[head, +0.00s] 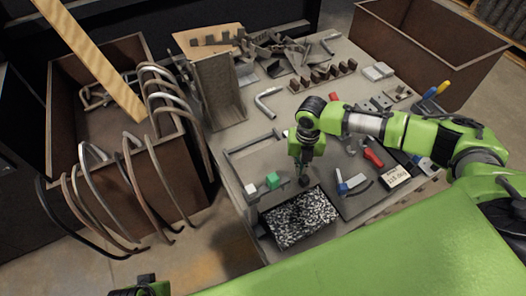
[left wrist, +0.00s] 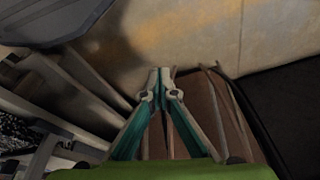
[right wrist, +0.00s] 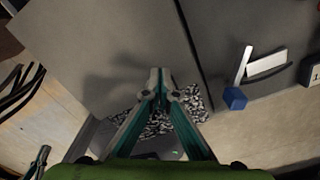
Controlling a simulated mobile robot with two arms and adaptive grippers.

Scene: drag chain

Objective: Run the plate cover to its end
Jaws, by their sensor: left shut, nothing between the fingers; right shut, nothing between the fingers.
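I cannot pick out the plate cover for certain. A flat grey plate (head: 262,155) with a thin bar along its left side lies on the workbench. In the right wrist view a flat grey surface (right wrist: 90,55) ends at a dark seam. My right gripper (head: 304,182) points down just behind a tray of metal chips (head: 296,236). It is shut and empty, and its closed tips (right wrist: 158,76) show over the grey surface, with chips visible behind the fingers. My left gripper's closed, empty tips (left wrist: 158,76) show in the left wrist view, away from the bench, above a rusty bin (left wrist: 200,110).
Rusty bins with bent pipes (head: 131,165) stand left of the bench.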

